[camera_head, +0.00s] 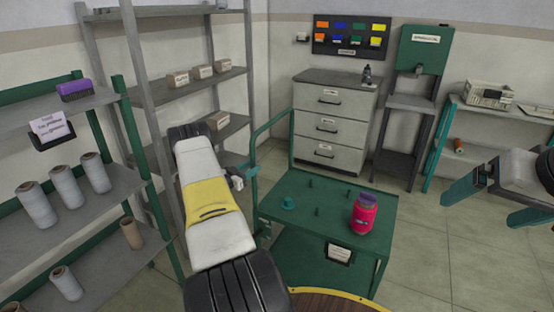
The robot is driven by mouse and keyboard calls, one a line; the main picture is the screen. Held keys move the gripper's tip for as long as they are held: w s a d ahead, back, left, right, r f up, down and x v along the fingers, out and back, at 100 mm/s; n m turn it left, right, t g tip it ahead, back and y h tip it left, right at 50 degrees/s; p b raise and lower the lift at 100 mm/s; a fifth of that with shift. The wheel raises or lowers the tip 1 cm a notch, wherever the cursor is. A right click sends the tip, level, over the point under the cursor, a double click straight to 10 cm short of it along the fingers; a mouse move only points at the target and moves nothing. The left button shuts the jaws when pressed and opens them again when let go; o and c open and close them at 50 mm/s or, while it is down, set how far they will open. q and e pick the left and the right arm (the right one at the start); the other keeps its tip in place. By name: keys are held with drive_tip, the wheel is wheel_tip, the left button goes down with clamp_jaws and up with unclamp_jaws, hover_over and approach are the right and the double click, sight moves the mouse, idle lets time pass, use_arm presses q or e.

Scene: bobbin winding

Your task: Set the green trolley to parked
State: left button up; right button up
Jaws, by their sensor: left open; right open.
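The green trolley (300,225) stands in the middle, with a push handle (270,124) at its back left. Its top has several small pegs and a red spool (364,215) with a purple top at the right. My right gripper (480,207) is open and empty at the far right, apart from the trolley.
A shelf with several grey cones (62,208) stands at left, a grey rack with small boxes (203,71) behind it. A drawer cabinet (332,130), a green machine (424,50) and a side table (468,103) line the back. Floor right of the trolley (440,255) is clear.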

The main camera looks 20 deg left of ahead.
use_arm(q)
drive_tip(key=v, duration=0.3)
drive_tip(key=shift+s, duration=0.4)
drive_tip(key=shift+a, duration=0.2)
